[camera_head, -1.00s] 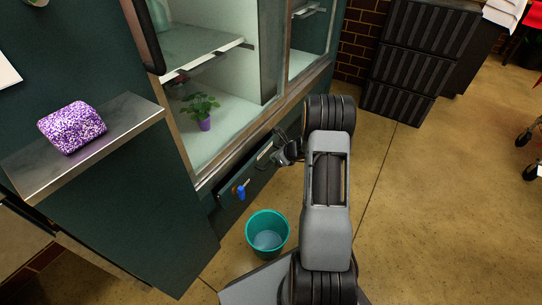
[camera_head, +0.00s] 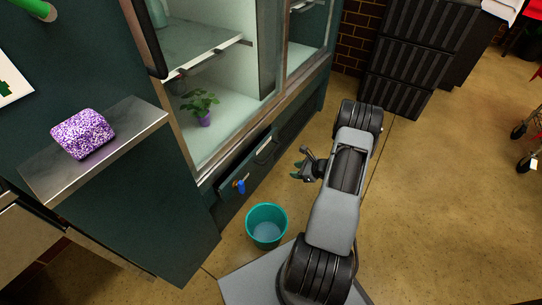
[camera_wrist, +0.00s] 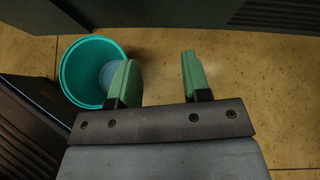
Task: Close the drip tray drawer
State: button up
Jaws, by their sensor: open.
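The drip tray drawer (camera_head: 252,165) is low on the front of the dark green glass-fronted cabinet.
A teal bucket (camera_head: 266,226) stands on the floor in front of the drawer; it also shows in the wrist view (camera_wrist: 72,75). A potted plant (camera_head: 202,106) is inside the cabinet. A purple speckled block (camera_head: 83,134) lies on a metal shelf (camera_head: 120,140). Floor is free at right.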

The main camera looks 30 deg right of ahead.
aim_at(271, 156)
jog(key=shift+w+a+f+n+t+y+b, duration=0.25)
jog(key=shift+w+a+n+t+b, duration=0.6)
jog(key=shift+w+n, duration=1.55)
jog(key=shift+w+a+f+n+t+y+b, duration=0.3)
jog(key=shift+w+a+n+t, duration=0.55)
jog(key=shift+w+n, duration=1.6)
jog(key=shift+w+a+f+n+t+y+b, duration=0.25)
jog(key=shift+w+a+n+t+b, duration=0.35)
jog(key=shift+w+a+n, duration=1.65)
jog(key=shift+s+d+n, duration=0.25)
jog(key=shift+d+n, duration=0.1)
jog(key=shift+d, duration=0.15)
jog(key=shift+s+d+n, duration=0.2)
jog(key=shift+d+n, duration=0.15)
jog(key=shift+d, duration=0.15)
grip_shut()
